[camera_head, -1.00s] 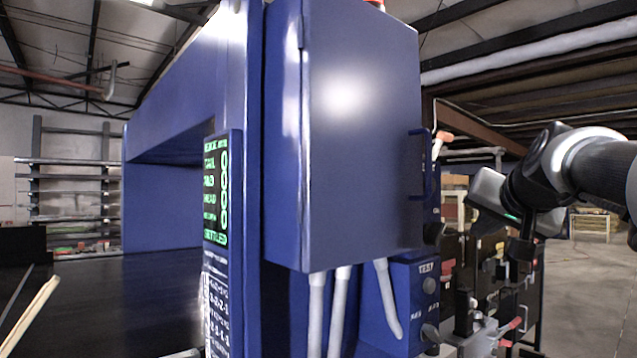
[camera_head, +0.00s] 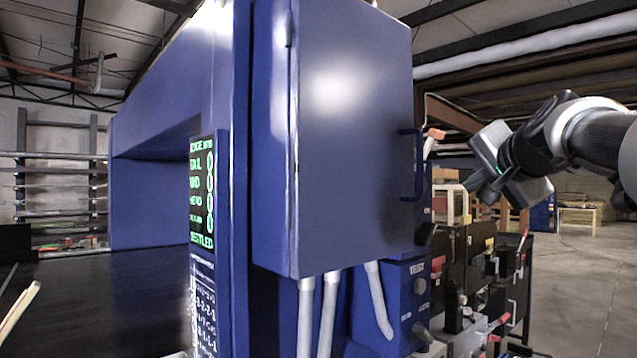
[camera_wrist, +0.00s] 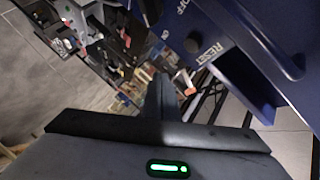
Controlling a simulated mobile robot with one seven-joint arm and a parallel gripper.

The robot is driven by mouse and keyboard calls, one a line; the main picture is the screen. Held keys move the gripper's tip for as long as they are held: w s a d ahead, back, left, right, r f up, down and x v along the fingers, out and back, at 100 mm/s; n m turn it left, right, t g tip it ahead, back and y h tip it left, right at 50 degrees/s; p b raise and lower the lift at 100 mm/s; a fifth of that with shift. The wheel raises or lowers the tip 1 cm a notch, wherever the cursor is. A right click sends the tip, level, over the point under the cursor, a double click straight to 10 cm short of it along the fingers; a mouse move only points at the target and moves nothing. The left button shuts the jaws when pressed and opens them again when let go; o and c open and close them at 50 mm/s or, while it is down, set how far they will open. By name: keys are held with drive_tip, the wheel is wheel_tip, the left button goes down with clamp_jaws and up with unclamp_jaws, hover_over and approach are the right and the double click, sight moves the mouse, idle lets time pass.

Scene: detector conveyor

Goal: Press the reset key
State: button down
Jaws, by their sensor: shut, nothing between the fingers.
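The RESET label (camera_wrist: 210,53) shows in white on a blue panel in the wrist view, right of centre. A small round brownish-grey piece (camera_wrist: 192,43) stands beside the label; it looks like the key, but its shape is unclear. My gripper (camera_wrist: 160,95) is shut and empty, its fingers pointing toward the panel edge from below and apart from it. In the head view my gripper (camera_head: 474,181) hangs in the air right of the blue cabinet (camera_head: 350,150). The RESET label cannot be made out in the head view.
A dark handle (camera_head: 412,165) sticks out from the cabinet's right edge. A lower blue box marked TEST (camera_head: 405,300) carries knobs. A cluttered dark rack (camera_head: 490,290) stands below my arm. Grey conduits (camera_head: 372,300) run below the cabinet. Open floor (camera_head: 575,290) lies at the right.

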drive_tip(key=w+a+p, duration=0.3)
drive_tip(key=w+a, duration=0.1)
drive_tip(key=w, duration=0.1)
drive_tip(key=shift+w+a+p, duration=0.15)
drive_tip(key=shift+w+p, duration=0.1)
drive_tip(key=shift+p, duration=0.1)
idle(1.8)
drive_tip(key=shift+w+a, duration=0.25)
drive_tip(key=shift+w, duration=0.1)
